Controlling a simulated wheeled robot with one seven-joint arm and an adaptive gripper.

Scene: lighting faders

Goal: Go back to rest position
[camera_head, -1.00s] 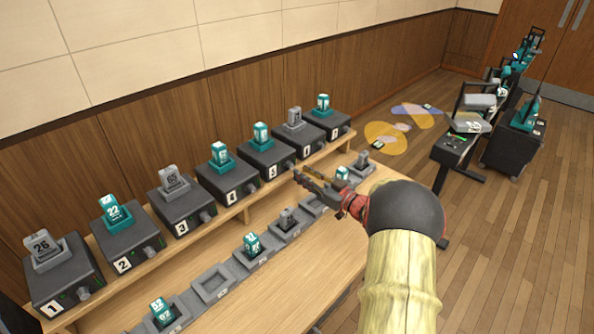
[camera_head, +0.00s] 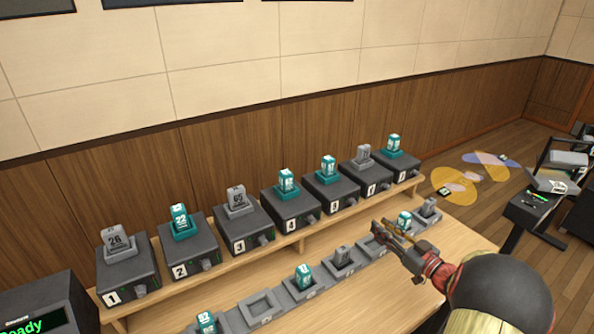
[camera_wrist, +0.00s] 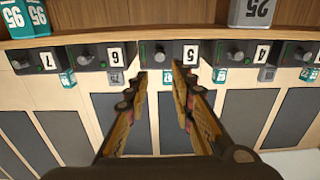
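My gripper (camera_head: 388,226) is at the right of the head view, over the right part of the table, in front of the row of numbered black boxes. In the wrist view its two fingers (camera_wrist: 160,76) stand apart with nothing between them. The boxes carry grey and teal numbered blocks, such as the grey 26 block (camera_head: 117,240) on box 1 (camera_head: 118,283) and the teal 22 block (camera_head: 180,219) on box 2 (camera_head: 187,257). In the wrist view, box 5 (camera_wrist: 158,54) is straight beyond the fingers.
A row of grey trays runs along the table. A "Ready" display (camera_head: 40,318) is at lower left. A cart (camera_head: 535,208) stands at right on open wood floor.

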